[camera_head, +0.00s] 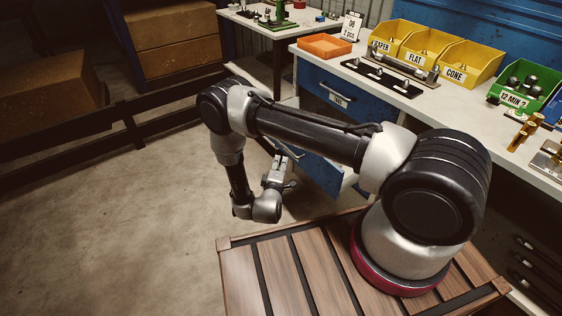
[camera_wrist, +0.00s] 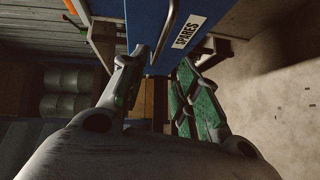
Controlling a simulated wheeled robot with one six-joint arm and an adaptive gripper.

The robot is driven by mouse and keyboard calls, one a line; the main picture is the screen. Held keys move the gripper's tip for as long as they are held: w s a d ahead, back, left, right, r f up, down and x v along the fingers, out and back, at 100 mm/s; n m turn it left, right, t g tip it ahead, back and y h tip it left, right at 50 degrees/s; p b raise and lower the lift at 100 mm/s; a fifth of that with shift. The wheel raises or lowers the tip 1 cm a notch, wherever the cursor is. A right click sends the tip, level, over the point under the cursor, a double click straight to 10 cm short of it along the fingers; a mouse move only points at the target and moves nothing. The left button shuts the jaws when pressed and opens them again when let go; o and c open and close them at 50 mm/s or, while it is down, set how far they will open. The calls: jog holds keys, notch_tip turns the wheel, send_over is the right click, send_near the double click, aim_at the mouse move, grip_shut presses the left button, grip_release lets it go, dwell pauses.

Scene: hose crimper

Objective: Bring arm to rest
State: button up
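My arm reaches out left from its base on the slatted wooden top, bends down at the elbow and ends low in front of the workbench. My gripper (camera_head: 283,160) hangs near the blue drawer unit (camera_head: 350,103) in the head view. In the wrist view my gripper (camera_wrist: 162,62) has its two fingers spread apart, with green inner faces and nothing seen between them. Beyond the fingertips is a blue drawer front (camera_wrist: 150,30) with a bar handle and a label reading SPARES (camera_wrist: 189,32). I cannot tell whether a finger touches it.
The workbench (camera_head: 440,113) carries an orange tray (camera_head: 324,46), yellow bins (camera_head: 396,38), a green bin (camera_head: 524,84) and a dark rack (camera_head: 382,77). A blue panel (camera_head: 318,170) juts out low near my gripper. Cardboard boxes (camera_head: 50,82) stand behind a dark rail. Floor at left (camera_head: 110,210) is clear.

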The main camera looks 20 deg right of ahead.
dwell(0.5)
jog(key=s+a+f+m+g+y, duration=0.5)
jog(key=s+f+g, duration=0.45)
jog(key=f, duration=0.25)
jog(key=s+a+r+m+g+y, duration=0.1)
jog(key=s+r+g, duration=0.15)
jog(key=r, duration=0.85)
jog(key=s+a+r+m+g+y, duration=0.15)
jog(key=r+g, duration=0.25)
jog(key=r, duration=0.6)
jog(key=s+d+r+m+t, duration=0.1)
jog(key=s+d+r, duration=0.5)
jog(key=r, duration=0.8)
jog(key=s+d+r+m+t, duration=0.1)
jog(key=s+d+r, duration=0.5)
jog(key=r, duration=0.8)
jog(key=s+d+r+m+t, duration=0.2)
jog(key=s+d+r, duration=0.4)
jog(key=d+r, duration=0.5)
notch_tip(320, 180, up, 3)
jog(key=shift+s+d+f+t+h, duration=0.15)
jog(key=shift+s+t+h, duration=0.25)
jog(key=shift+t, duration=0.3)
